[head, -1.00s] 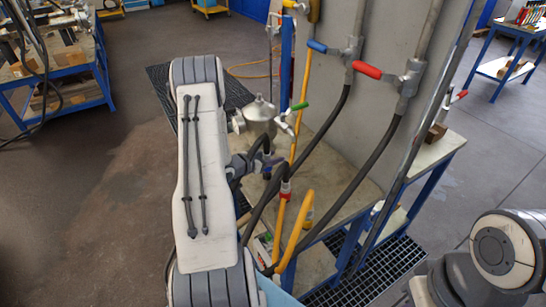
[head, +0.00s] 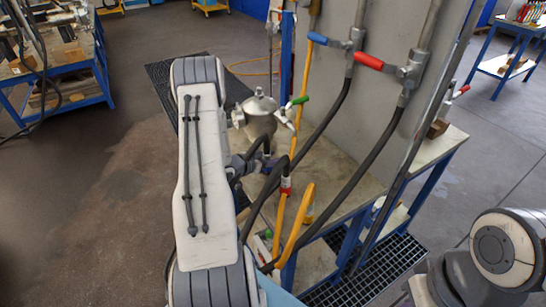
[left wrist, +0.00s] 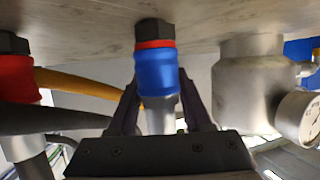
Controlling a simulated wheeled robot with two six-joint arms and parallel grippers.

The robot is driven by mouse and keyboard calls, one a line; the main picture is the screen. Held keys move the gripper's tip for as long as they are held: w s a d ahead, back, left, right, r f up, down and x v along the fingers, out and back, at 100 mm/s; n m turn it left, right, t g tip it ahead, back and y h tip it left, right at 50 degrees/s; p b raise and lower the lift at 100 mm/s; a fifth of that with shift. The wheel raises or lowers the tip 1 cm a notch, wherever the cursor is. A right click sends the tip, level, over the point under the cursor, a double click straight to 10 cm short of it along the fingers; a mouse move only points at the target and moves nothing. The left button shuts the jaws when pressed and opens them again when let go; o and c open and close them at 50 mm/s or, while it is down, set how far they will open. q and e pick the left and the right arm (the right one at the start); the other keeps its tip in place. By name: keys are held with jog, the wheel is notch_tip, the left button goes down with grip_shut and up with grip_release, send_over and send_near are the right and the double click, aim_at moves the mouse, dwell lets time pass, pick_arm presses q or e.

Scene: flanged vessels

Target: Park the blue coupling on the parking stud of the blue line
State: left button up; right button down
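The blue coupling (left wrist: 157,72) is between the two fingers of my left gripper (left wrist: 160,98) in the left wrist view. The fingers are close against its sides, and a pale metal sleeve runs down from it. A red ring and a black hex piece (left wrist: 152,34) are in line with its far end, against the pale bench face; I see no gap there. In the head view my left gripper (head: 262,164) is low beside the vessel, with the coupling mostly hidden by my arm and hoses. My right gripper is out of view.
The metal vessel (head: 260,120) with its gauge (left wrist: 298,116) stands close beside the left gripper. A red coupling (left wrist: 20,78) is on the other side. Black hoses and a yellow hose (head: 298,230) hang over the bench (head: 345,180). Blue (head: 318,39) and red (head: 369,60) valve handles are above.

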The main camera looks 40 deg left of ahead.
pick_arm(q)
jog(key=o, duration=0.3)
jog(key=shift+s, duration=0.1)
jog(key=b+v, duration=0.1)
jog(key=v, duration=0.9)
jog(key=shift+s+a+r, duration=0.1)
jog(key=shift+r, duration=0.05)
jog(key=shift+c, duration=0.2)
